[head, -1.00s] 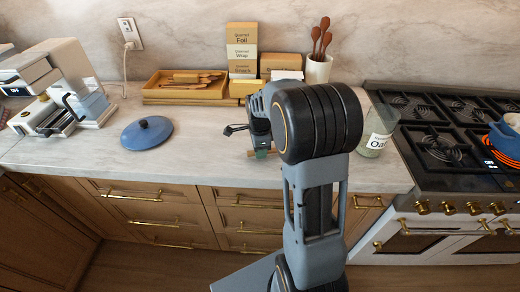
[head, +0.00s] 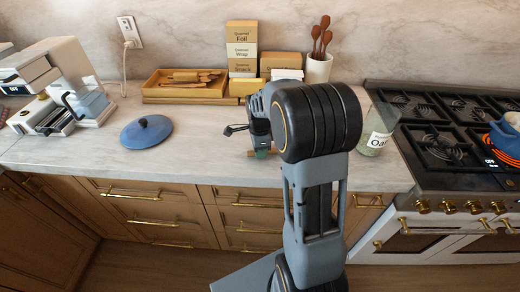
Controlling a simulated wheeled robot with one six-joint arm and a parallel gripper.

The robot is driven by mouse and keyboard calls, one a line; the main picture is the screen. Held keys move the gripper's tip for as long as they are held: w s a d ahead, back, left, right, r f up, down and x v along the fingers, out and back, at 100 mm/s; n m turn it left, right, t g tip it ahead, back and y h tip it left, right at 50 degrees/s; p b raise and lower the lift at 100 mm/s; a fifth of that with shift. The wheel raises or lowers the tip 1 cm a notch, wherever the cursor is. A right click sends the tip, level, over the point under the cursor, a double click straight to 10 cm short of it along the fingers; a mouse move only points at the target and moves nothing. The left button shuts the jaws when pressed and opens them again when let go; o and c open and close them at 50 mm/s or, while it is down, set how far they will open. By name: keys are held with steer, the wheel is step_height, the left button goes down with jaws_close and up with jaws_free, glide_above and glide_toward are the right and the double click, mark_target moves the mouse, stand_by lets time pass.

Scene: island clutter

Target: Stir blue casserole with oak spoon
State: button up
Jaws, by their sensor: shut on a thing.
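The blue casserole (head: 507,138) sits on the stove's right side, cut off by the picture edge. A burner glows orange beside it. A blue lid with a dark knob (head: 146,131) lies on the counter at left. My gripper (head: 261,148) is low over the counter near its front edge, mostly hidden behind my arm. It is shut on a small wood-coloured thing (head: 250,155), of which only a bit shows. I cannot tell for sure whether this is the oak spoon. The casserole's inside is out of view.
A wooden tray of utensils (head: 153,93), boxes (head: 241,50) and a white crock of brown spoons (head: 317,70) stand along the wall. A labelled glass jar (head: 378,130) stands beside the stove (head: 433,178). A coffee machine (head: 75,75) is at left. Counter between lid and gripper is clear.

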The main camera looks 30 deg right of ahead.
steer(key=shift+f, duration=0.3)
steer(key=o, duration=1)
steer(key=shift+r, duration=0.15)
steer(key=shift+r+p, duration=2.15)
steer(key=shift+r, duration=0.75)
